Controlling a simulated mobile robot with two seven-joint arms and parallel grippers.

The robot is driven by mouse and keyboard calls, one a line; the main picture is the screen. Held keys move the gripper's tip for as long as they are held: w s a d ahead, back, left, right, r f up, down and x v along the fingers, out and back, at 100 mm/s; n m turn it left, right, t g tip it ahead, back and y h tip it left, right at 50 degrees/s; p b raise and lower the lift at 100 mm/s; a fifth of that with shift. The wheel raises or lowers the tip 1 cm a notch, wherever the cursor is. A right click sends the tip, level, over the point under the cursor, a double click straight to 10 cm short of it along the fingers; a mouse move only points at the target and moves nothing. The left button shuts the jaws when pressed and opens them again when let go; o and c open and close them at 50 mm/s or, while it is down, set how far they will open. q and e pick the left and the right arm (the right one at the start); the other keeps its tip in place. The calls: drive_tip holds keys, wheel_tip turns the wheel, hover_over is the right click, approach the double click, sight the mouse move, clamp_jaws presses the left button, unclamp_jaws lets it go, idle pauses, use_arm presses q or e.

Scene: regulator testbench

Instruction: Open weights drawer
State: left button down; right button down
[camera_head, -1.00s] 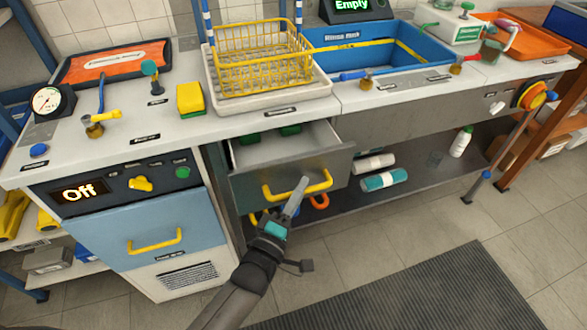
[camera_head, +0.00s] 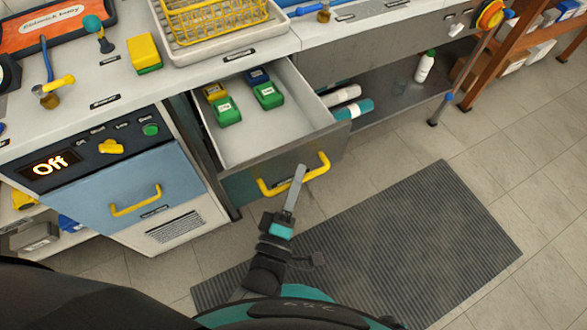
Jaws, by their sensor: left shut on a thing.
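The weights drawer (camera_head: 232,147) is pulled well out from under the counter. Several weights lie at its back: green ones (camera_head: 268,95), a yellow one and a dark blue one. Its yellow handle (camera_head: 318,170) is on the grey front panel. My left gripper (camera_head: 298,175) reaches up from below and is shut on the handle near its middle. My right gripper is not in view.
A blue cabinet front with its own yellow handle (camera_head: 135,203) is to the left, under an "Off" display (camera_head: 50,164). A ribbed grey mat (camera_head: 400,235) lies on the open floor.

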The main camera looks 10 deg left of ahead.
use_arm(q)
drive_tip(key=c, duration=0.8)
unclamp_jaws()
drive_tip(key=shift+c, duration=0.2)
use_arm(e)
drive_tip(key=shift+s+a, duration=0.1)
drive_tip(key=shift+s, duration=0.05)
